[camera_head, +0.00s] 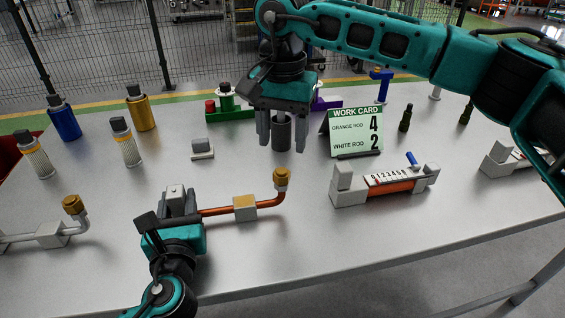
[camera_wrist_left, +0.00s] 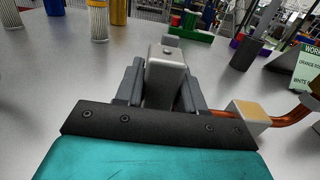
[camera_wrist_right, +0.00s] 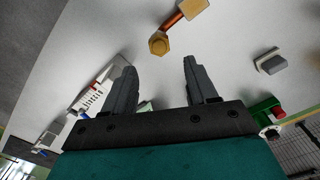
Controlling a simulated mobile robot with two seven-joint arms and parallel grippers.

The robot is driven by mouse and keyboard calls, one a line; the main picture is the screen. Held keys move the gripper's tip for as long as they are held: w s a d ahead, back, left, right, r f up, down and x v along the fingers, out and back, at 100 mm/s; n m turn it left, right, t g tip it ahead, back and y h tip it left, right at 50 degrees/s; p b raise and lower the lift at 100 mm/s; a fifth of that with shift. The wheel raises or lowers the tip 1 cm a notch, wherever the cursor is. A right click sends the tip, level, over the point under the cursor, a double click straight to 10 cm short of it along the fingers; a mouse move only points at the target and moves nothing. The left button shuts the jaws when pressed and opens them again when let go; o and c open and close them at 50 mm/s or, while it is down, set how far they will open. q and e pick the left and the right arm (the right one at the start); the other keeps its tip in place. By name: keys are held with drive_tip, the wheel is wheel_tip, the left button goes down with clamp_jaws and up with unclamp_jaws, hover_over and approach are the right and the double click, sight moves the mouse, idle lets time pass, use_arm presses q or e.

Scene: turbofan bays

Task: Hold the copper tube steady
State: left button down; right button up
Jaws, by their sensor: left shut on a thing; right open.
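The copper tube (camera_head: 222,210) lies along the table, passes a grey block with a tan top (camera_head: 244,206), and bends up to a brass nut (camera_head: 281,178). My left gripper (camera_head: 177,203) is at the tube's left end. In the left wrist view its fingers are shut on a grey block (camera_wrist_left: 166,65), beside the tan-topped block (camera_wrist_left: 248,112). The tube's left end is hidden by the gripper. My right gripper (camera_head: 283,130) is open above the table, fingers down, behind the nut. Its fingers (camera_wrist_right: 158,85) are apart and empty in the right wrist view, with the brass nut (camera_wrist_right: 158,43) beyond.
A work card (camera_head: 356,130) reads orange rod 4, white rod 2. A gauge with an orange rod (camera_head: 388,186) stands at right. A pale tube assembly (camera_head: 45,233) lies at left. Several cylinders, including a blue one (camera_head: 64,122), stand at back left. The front middle table is clear.

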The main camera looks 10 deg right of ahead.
sight(282, 171)
wheel_tip(282, 171, down, 7)
drive_tip(key=shift+r, duration=0.15)
drive_tip(key=c, duration=1.1)
drive_tip(key=shift+o, duration=0.2)
